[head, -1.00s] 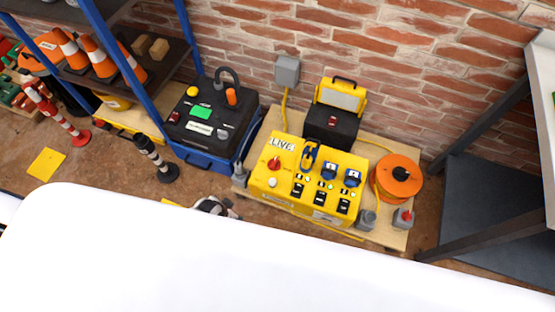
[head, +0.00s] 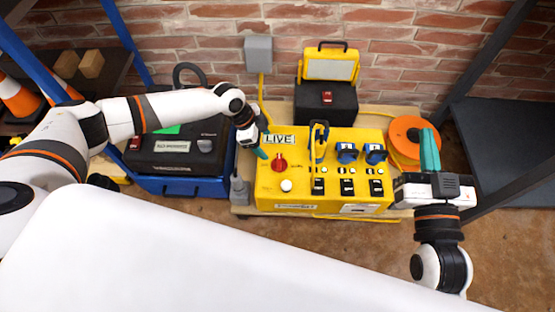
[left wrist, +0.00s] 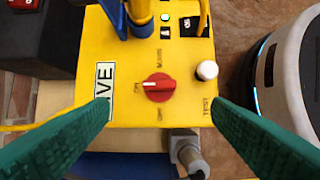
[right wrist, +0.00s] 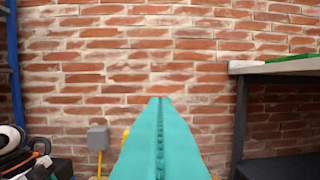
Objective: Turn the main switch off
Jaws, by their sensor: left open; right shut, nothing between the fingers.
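The main switch is a red rotary knob (head: 279,162) on the left part of a yellow power box (head: 330,202), under a "LIVE" label (head: 279,139). In the left wrist view the knob (left wrist: 159,87) lies between the fingers, apart from them, with small position labels around it. My left gripper (head: 262,146) is open, just left of the knob in the head view; its teal fingers (left wrist: 160,115) frame the knob in the left wrist view. My right gripper (head: 430,150) is shut and empty at the right end of the box, fingers pointing to the wall; it also shows (right wrist: 160,100) in the right wrist view.
A white test button (head: 286,185) sits below the knob. Blue plugs (head: 347,153) and black switches (head: 347,187) fill the box's right side. An orange cable reel (head: 405,133) is behind my right gripper. A black case (head: 327,105) stands behind the box.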

